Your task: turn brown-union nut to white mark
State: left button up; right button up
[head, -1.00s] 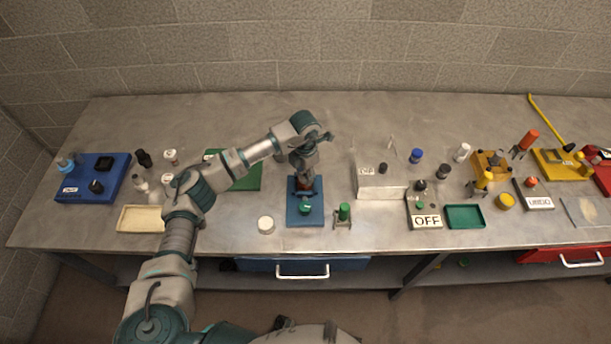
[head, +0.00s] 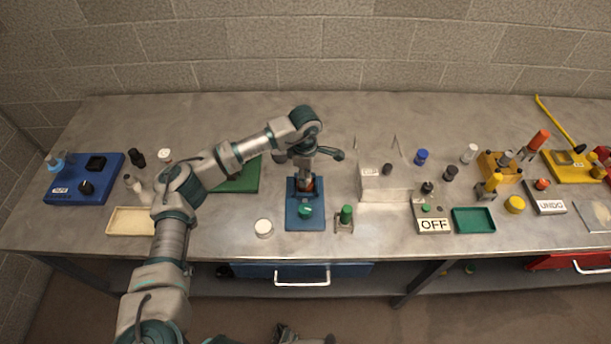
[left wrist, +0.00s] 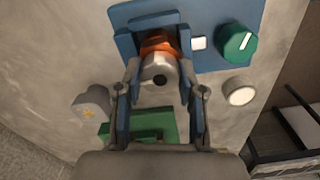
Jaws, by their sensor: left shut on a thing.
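The brown-union nut (left wrist: 160,43) is an orange-brown ring at the blue panel, with a pale hexagonal fitting (left wrist: 157,68) in front of it. In the head view the nut (head: 305,184) shows just below my left gripper (head: 305,177), at the top of the blue panel (head: 290,222). In the left wrist view my left gripper (left wrist: 160,62) has one finger on each side of the nut and is shut on it. The white mark (left wrist: 199,43) is a small square on the panel, right of the nut. The finger pads hide the nut's sides.
A green knob (left wrist: 238,43) with a white line is on the same panel. A round white-topped object (head: 264,228) stands left of the panel, a green-capped piece (head: 346,215) right of it. A green plate (head: 238,180) lies behind left, a grey box (head: 385,184) right.

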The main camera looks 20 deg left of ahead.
pick_arm(q)
jog(key=shift+f+m, duration=0.15)
jog(key=shift+m, duration=0.55)
pick_arm(e)
jog(key=shift+w+a+r, duration=0.1)
jog(key=shift+w+r, duration=0.35)
jog(key=shift+w, duration=0.2)
pick_arm(q)
jog(key=o, duration=1)
jog(key=shift+a, duration=0.1)
jog(key=shift+o, duration=0.7)
jog(key=shift+w, duration=0.1)
pick_arm(e)
jog(key=shift+w, duration=0.1)
jog(key=shift+a+r, duration=0.1)
pick_arm(q)
jog(key=shift+r, duration=0.45)
notch_tip(320, 180, up, 11)
jog(key=shift+w, duration=0.1)
